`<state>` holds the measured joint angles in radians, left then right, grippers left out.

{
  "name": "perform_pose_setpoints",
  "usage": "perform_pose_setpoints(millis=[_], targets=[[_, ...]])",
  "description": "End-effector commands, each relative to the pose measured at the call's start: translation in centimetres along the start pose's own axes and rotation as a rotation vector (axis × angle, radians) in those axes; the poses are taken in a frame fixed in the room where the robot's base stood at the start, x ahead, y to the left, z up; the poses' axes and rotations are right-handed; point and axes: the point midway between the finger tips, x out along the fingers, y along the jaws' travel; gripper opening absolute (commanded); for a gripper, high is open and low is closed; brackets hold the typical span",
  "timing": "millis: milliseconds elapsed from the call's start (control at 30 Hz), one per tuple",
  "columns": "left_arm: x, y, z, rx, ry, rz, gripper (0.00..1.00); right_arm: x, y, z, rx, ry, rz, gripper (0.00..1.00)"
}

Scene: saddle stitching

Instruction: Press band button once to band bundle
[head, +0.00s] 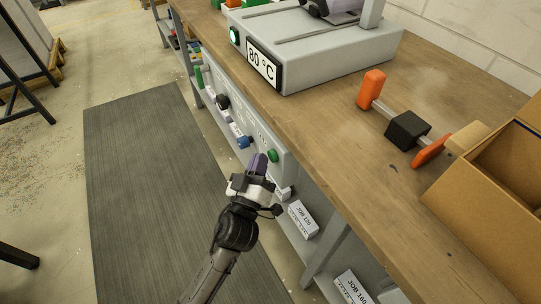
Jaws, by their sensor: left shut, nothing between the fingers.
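A grey control panel (262,137) is fixed along the front of the workbench. A round green button (272,155) sits near its right end; I cannot read a label that names it the band button. My left gripper (258,164) is shut and empty, with its purple-grey fingers close to the left of this green button. I cannot tell whether they touch the panel. A blue knob (243,142) and a black knob (222,102) are further along the panel. No bundle can be clearly made out. My right gripper is out of view.
Labelled boxes (303,219) lie below. A dark mat (140,170) covers the floor.

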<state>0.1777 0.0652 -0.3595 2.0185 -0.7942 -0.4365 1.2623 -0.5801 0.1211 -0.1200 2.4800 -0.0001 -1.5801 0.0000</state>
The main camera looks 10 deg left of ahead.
Motion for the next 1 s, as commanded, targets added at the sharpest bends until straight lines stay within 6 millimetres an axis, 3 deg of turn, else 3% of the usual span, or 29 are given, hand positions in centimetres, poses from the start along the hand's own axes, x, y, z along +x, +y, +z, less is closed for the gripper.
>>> perform_pose_setpoints(millis=[1000], targets=[[0.64, 0.45, 0.43, 0.000, 0.001, 0.000, 0.00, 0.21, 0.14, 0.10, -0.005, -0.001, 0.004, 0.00]])
